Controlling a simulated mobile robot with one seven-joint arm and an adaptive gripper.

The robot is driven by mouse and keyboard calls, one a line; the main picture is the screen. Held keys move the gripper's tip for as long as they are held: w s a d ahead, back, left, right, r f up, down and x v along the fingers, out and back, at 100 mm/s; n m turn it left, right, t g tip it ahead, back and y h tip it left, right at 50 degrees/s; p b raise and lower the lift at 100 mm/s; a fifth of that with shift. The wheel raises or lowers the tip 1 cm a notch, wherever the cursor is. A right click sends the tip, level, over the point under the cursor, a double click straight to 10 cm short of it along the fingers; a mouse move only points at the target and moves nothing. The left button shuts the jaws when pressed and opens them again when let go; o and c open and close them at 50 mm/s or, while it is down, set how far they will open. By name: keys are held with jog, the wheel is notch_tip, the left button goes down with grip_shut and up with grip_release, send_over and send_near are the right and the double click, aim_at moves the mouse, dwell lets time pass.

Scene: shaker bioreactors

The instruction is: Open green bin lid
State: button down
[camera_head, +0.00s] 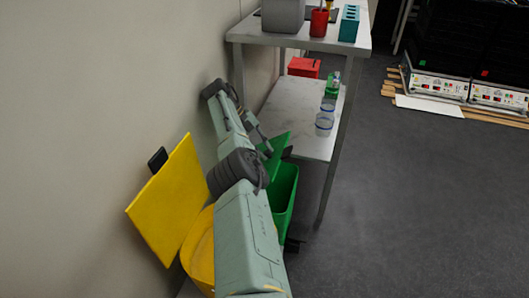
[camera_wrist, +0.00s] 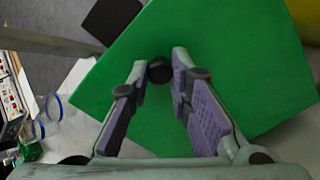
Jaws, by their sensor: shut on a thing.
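The green bin (camera_head: 284,200) stands beside the metal table, partly hidden behind my arm. Its green lid (camera_head: 276,148) is raised and tilted up, and the bin's open top shows below it. In the wrist view the lid (camera_wrist: 240,60) fills much of the picture as a flat green panel. My gripper (camera_wrist: 160,75) is at the lid's face, with its purple-padded fingers either side of a small dark round knob (camera_wrist: 160,69) and shut on it. In the head view my arm hides most of the gripper.
A yellow bin (camera_head: 198,253) with its yellow lid (camera_head: 168,198) standing open is left of my arm, near the wall. The metal table (camera_head: 305,40) and its lower shelf (camera_head: 290,115) with clear containers (camera_head: 324,123) are close behind. Open floor (camera_head: 420,200) lies right.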

dwell(0.3)
jog(key=c, duration=1.5)
grip_release()
jog(key=shift+o, duration=0.2)
jog(key=shift+p, duration=0.3)
